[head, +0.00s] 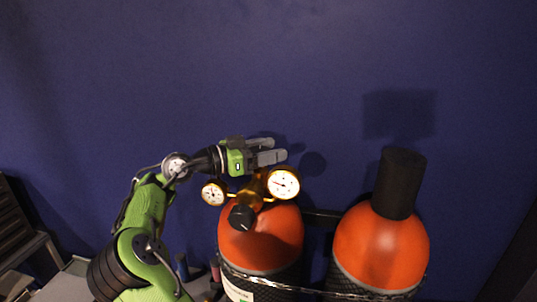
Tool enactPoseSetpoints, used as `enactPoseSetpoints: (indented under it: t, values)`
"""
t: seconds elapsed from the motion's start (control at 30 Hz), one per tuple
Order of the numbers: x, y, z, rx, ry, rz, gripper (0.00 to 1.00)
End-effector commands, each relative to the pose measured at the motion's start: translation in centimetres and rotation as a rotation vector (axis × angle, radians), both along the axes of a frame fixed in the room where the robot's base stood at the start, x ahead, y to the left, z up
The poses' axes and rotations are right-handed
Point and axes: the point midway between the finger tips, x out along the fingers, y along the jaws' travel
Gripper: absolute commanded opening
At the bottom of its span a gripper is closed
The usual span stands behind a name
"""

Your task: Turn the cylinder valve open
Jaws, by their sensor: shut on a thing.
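My gripper (279,149) reaches in from the left, above the left orange cylinder (262,240), with its two fingers pointing right. It is shut on the cylinder valve at the top of the brass fitting (254,188). The gripped part of the valve is hidden behind the fingers, so how far it is turned cannot be seen. The brass fitting carries a larger gauge (283,183) on the right and a smaller gauge (213,193) on the left. A black knob (241,217) sticks out toward the front, below the fingers.
A second orange cylinder (380,248) with a tall black cap (400,183) stands at the right. A dark bracket (322,217) lies between the cylinders. A plain blue wall (270,70) is behind. Dark shelving (20,225) stands at the far left.

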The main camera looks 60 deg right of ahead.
Motion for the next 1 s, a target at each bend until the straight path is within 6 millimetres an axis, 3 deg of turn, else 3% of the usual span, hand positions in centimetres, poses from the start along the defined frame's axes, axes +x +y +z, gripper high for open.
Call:
enactPoseSetpoints:
  t: [0.07,0.1,0.23,0.57,0.67,1.0]
  values:
    - [0.0,0.0,-0.4,0.013,0.002,-0.003,0.31]
    - [0.0,0.0,-0.4,0.013,0.002,-0.003,0.64]
    - [0.0,0.0,-0.3,0.012,0.002,-0.003,0.82]
    - [0.4,0.6,-0.1,0.007,0.002,0.0,0.82]
    - [1.5,2.2,-0.1,0.006,0.002,0.002,0.82]
    - [6.6,10.3,0.4,0.002,0.006,0.001,0.82]
